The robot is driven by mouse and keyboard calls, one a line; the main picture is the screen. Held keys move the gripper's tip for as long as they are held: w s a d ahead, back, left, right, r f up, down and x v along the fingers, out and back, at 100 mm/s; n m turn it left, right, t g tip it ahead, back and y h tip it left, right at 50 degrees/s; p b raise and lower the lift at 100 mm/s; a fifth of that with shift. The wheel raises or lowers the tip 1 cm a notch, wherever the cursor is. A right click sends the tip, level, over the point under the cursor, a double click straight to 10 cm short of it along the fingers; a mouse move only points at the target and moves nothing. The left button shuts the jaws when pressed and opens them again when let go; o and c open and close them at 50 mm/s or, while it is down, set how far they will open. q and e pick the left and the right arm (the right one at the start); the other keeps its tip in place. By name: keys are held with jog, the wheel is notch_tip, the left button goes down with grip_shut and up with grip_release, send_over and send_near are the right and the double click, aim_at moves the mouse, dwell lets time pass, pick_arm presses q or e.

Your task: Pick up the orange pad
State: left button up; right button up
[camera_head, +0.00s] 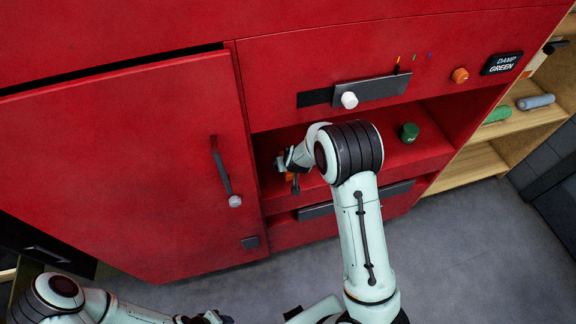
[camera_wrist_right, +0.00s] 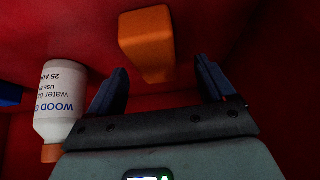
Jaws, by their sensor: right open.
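The orange pad (camera_wrist_right: 148,42), a rounded block, is in the red compartment in the right wrist view. It lies just beyond and between the fingertips of my right gripper (camera_wrist_right: 162,68), which is open with nothing between its fingers. In the head view my right arm reaches into the open shelf of the red cabinet, and its wrist hides much of the space there. A small orange patch (camera_head: 289,177) shows beside it; I cannot tell if it is the pad. My left gripper (camera_head: 205,318) is at the bottom edge, its fingers unclear.
A green round object (camera_head: 409,132) sits farther right on the shelf. The red door (camera_head: 120,160) is at left, with a drawer front (camera_head: 355,201) below the shelf.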

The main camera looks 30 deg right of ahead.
jog(key=x, duration=0.2)
jog(key=shift+d+f, duration=0.35)
jog(key=shift+w+f, duration=0.4)
jog(key=c, duration=1.1)
jog(key=shift+o, duration=0.2)
jog(key=shift+s+r, duration=0.1)
jog(key=shift+r, duration=0.05)
